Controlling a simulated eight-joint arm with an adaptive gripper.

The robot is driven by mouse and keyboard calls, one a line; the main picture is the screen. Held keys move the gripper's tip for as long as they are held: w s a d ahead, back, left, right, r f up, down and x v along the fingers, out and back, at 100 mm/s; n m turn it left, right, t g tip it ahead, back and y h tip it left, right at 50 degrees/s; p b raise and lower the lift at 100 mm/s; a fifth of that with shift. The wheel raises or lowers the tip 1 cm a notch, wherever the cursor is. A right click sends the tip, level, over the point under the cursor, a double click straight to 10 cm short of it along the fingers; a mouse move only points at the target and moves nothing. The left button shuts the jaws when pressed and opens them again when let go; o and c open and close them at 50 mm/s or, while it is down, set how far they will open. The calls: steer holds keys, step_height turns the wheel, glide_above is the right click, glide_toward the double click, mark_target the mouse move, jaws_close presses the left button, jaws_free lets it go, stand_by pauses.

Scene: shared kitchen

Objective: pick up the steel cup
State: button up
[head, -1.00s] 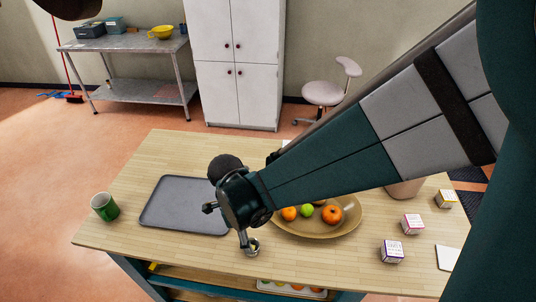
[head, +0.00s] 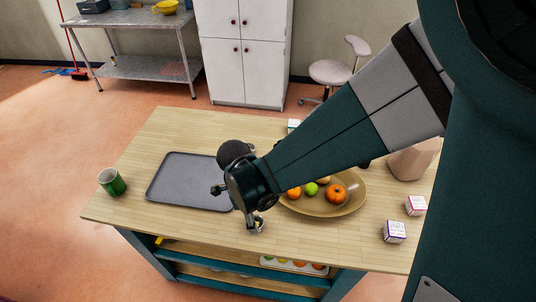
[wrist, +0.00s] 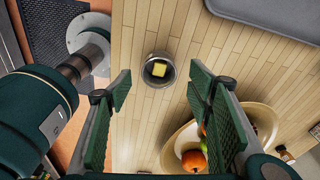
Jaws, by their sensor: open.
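In the head view the cup (head: 259,225) is near the table's front edge, small and partly hidden by a finger of my gripper. My gripper (wrist: 159,84) is open and empty. Its two green padded fingers point toward the table, one on each side of the cup's line in the wrist view, with the cup just beyond the tips. I see no contact with the cup.
A tan bowl of fruit (head: 327,208) stands close to the right of the cup, and a grey tray (head: 185,185) lies to the left. Small boxes (head: 395,232) stand at the right.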

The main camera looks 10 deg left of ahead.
steer(key=shift+d+f, duration=0.15)
steer(key=shift+f, duration=1)
steer(key=shift+d+f, duration=0.1)
steer(key=shift+f, duration=1.05)
steer(key=shift+c, duration=0.7)
steer(key=c, duration=0.9)
